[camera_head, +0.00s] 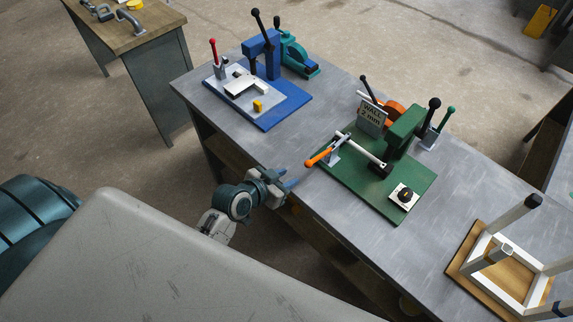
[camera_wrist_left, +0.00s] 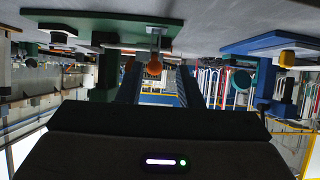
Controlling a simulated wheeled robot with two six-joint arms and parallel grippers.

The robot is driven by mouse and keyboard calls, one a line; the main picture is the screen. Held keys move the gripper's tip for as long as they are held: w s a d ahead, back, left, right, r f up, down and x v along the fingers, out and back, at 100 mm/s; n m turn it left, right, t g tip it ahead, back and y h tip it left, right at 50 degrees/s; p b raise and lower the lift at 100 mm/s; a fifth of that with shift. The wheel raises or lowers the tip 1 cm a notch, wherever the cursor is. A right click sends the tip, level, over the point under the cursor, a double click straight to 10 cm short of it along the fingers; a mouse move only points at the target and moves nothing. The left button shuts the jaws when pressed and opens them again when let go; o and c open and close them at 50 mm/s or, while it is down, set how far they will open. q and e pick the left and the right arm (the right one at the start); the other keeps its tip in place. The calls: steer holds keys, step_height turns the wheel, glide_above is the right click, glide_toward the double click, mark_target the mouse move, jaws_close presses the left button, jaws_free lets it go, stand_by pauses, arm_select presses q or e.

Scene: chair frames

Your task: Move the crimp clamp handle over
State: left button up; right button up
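A clamp with an orange handle (camera_head: 319,158) stands at the left side of a green fixture plate (camera_head: 407,206), beside a white tube (camera_head: 362,152). I take this as the crimp clamp; no label confirms it. The handle slants down toward the bench's near edge. My left gripper (camera_head: 289,184) is at that edge, just left of and below the handle, apart from it. In the left wrist view, the picture is upside down; the fingers of the gripper (camera_wrist_left: 159,88) are spread and empty, and the orange handle's end (camera_wrist_left: 153,66) shows beyond and between them. My right gripper is not in view.
A green press (camera_head: 404,131) and a sign (camera_head: 372,116) reading "WALL 2 mm" stand on the fixture. A blue fixture (camera_head: 273,108) with a red-handled clamp (camera_head: 214,60) is at the far left. A white chair frame (camera_head: 503,276) lies at the right. Bare bench separates the fixtures.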

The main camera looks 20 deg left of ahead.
mark_target(306, 165)
arm_select(q)
steer(key=w+d+f+b, duration=0.1)
steer(key=w+d+b, duration=0.2)
steer(key=w+b, duration=0.2)
steer(key=shift+w+f, duration=0.2)
steer(key=shift+w, duration=0.7)
steer(key=shift+r, duration=0.2)
steer(key=shift+c, duration=2.5)
steer(key=shift+w, duration=0.1)
